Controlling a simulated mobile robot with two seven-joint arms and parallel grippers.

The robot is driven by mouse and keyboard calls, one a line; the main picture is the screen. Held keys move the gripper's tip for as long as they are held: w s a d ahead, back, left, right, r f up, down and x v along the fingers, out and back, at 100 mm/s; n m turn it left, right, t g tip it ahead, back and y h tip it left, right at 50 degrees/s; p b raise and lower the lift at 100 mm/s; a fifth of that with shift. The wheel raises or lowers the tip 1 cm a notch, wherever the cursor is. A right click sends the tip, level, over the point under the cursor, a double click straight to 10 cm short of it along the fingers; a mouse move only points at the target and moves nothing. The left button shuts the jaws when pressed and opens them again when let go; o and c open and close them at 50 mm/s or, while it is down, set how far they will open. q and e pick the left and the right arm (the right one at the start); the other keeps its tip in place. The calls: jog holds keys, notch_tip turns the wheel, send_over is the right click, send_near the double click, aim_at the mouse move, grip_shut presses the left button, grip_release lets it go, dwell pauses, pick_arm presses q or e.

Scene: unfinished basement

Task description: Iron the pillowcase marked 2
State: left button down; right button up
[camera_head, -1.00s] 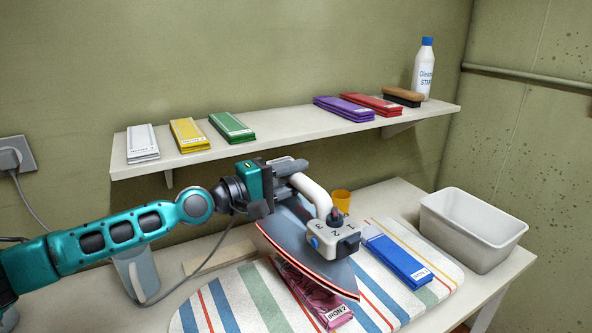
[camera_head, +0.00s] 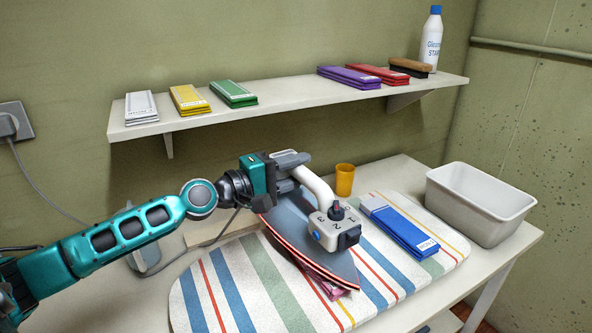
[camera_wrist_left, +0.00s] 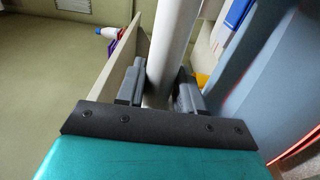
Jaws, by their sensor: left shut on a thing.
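My left gripper (camera_head: 292,172) is shut on the white handle (camera_head: 316,187) of a blue-grey iron (camera_head: 300,238). The handle also shows between the fingers in the left wrist view (camera_wrist_left: 171,60). The iron has a red-edged soleplate and a dial numbered 1, 2, 3. It is over the pink pillowcase (camera_head: 326,288) on the striped ironing board (camera_head: 240,283). Only a small pink part shows at the iron's near edge; the rest and its label are hidden. I cannot tell whether the soleplate touches the cloth. My right gripper is not in view.
A folded blue pillowcase (camera_head: 405,231) lies on the board, right of the iron. An orange cup (camera_head: 345,179) stands behind the board, and a white bin (camera_head: 480,207) at right. A wall shelf (camera_head: 290,106) holds folded cloths, a brush (camera_head: 410,67) and a bottle (camera_head: 431,40).

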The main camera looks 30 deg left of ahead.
pick_arm(q)
jog(key=shift+f+b, duration=0.3)
jog(key=shift+b, duration=0.3)
dwell(0.7)
jog(key=shift+f, duration=0.1)
dwell(1.4)
jog(key=shift+s+d+f+p, duration=0.1)
jog(key=shift+s+d+p, duration=0.15)
jog(key=shift+d+p, duration=0.3)
jog(key=shift+s+d+p, duration=0.25)
jog(key=shift+d+p, duration=0.15)
jog(key=shift+p, duration=0.25)
jog(key=shift+w+a+b, duration=0.45)
jog(key=shift+a+b, duration=0.4)
jog(key=shift+b, duration=0.2)
jog(key=shift+w+a+b, duration=0.4)
jog(key=shift+a+b, duration=0.45)
jog(key=shift+b, duration=0.15)
dwell(0.6)
jog(key=shift+s+d+p, duration=0.4)
jog(key=shift+d+p, duration=0.4)
jog(key=shift+p, duration=0.15)
dwell(0.5)
